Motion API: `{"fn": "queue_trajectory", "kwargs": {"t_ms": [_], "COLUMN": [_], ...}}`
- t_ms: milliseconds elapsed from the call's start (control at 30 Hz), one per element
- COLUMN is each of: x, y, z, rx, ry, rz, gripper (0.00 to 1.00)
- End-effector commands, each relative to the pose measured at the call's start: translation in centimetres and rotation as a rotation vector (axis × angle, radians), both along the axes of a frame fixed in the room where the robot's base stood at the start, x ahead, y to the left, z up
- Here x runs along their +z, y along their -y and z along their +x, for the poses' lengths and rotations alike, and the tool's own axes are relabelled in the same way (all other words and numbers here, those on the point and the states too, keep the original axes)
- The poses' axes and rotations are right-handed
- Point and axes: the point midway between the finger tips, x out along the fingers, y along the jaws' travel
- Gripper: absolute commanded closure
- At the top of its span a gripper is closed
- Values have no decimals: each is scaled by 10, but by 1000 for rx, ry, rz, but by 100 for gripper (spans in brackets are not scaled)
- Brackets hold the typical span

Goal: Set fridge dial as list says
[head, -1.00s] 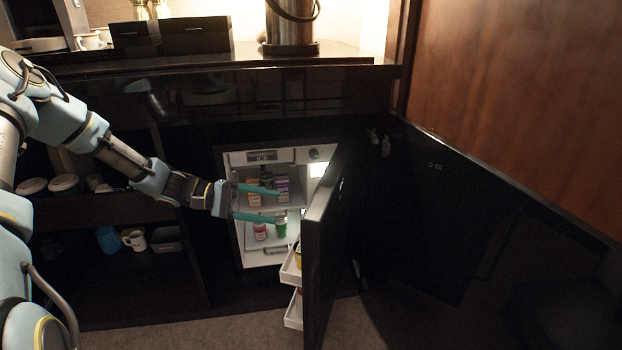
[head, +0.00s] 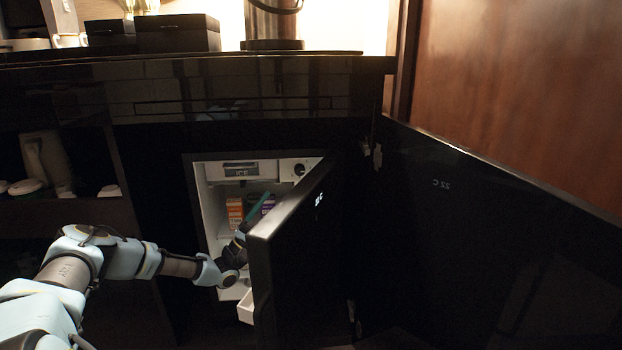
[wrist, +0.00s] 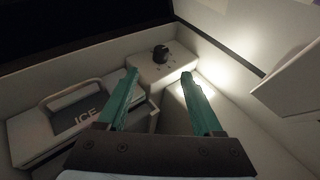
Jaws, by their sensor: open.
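The fridge (head: 200,195) stands open in the dark cabinet, its door swung out to the right. The black dial (wrist: 160,53) sits on a white housing at the fridge's top right, with small marks around it. It also shows in the head view (head: 299,169). My gripper (wrist: 158,75) is open and empty, its teal fingers pointing toward the dial with a gap left between. In the head view my gripper (head: 257,209) is inside the fridge opening, partly hidden by the door. No list is in view. The dial's exact setting is too small to read.
The ICE compartment (wrist: 85,118) is left of the dial. The fridge door (head: 300,250) stands close to my wrist, with a white door shelf (head: 246,306) behind it. Orange cartons (head: 235,211) stand on the shelf inside. A dark cabinet door (head: 450,230) is open at right.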

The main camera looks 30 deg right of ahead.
Motion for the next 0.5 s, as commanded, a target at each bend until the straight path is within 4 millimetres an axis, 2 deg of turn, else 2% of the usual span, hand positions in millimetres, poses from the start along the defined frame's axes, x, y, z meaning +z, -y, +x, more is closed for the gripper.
{"fn": "queue_trajectory", "kwargs": {"t_ms": [167, 500], "x": [7, 49], "y": [8, 52], "z": [2, 4], "rx": [7, 3], "ry": [-1, 1], "rz": [-6, -4], "gripper": [32, 32]}}
